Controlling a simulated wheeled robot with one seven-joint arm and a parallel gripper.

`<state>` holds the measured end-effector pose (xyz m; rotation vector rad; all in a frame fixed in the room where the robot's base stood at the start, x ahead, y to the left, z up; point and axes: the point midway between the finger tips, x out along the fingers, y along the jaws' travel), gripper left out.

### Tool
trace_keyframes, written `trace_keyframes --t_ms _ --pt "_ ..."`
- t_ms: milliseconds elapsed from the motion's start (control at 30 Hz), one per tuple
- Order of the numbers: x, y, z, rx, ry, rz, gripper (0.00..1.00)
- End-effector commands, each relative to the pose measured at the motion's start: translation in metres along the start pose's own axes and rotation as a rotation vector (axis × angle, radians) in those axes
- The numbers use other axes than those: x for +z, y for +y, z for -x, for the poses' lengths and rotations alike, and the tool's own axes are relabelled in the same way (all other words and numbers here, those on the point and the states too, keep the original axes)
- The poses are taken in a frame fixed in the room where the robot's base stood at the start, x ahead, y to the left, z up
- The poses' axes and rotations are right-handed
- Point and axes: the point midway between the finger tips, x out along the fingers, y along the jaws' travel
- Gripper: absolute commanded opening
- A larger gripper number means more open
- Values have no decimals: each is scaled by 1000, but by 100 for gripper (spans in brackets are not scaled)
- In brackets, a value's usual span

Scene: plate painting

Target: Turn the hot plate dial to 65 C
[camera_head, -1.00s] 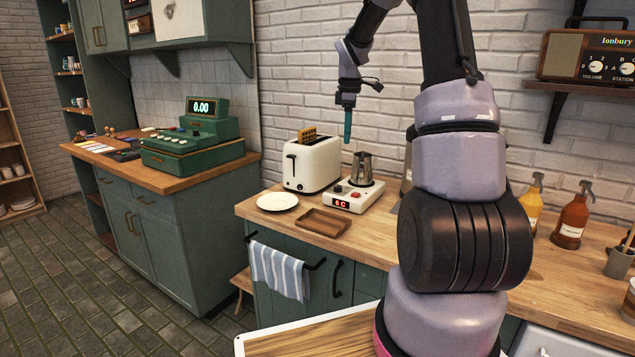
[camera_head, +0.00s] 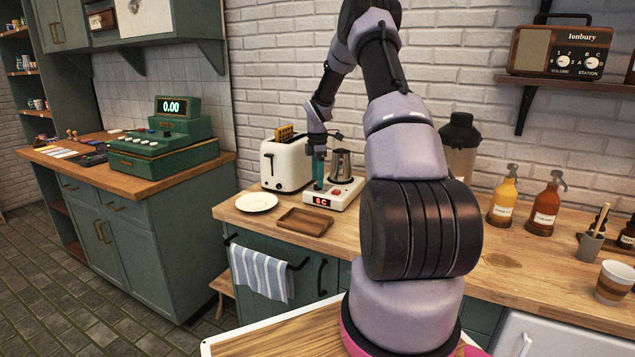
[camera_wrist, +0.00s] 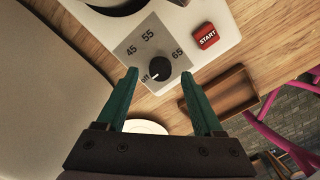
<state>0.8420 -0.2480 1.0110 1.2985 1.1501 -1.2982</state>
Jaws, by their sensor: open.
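The white hot plate (camera_head: 346,193) stands on the wooden counter, with a metal pot (camera_head: 341,166) on it and a red display that appears to read 6 C. In the wrist view its black dial (camera_wrist: 160,68) sits on a grey scale marked off, 45, 55 and 65. The dial's pointer mark is toward off. A red START button (camera_wrist: 205,36) is beside the scale. My gripper (camera_head: 318,182) is over the dial end of the hot plate, pointing down. In the wrist view its teal fingers (camera_wrist: 162,88) are apart on either side of the dial, with nothing between them touching.
A white toaster (camera_head: 285,163) stands close to the left of my gripper. A white plate (camera_head: 256,202) and a wooden tray (camera_head: 291,221) lie in front of them. Sauce bottles (camera_head: 543,208) stand on the counter's right. A green cash register (camera_head: 165,150) is on the far counter.

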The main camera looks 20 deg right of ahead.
Motion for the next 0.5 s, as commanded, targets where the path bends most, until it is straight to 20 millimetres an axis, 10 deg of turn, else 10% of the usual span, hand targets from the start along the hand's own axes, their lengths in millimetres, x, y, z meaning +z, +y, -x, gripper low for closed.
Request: trace_keyframes --t_ms 467,500 --pt "0 0 -17 0 0 -2 69" --pt "0 0 -17 0 0 -2 57"
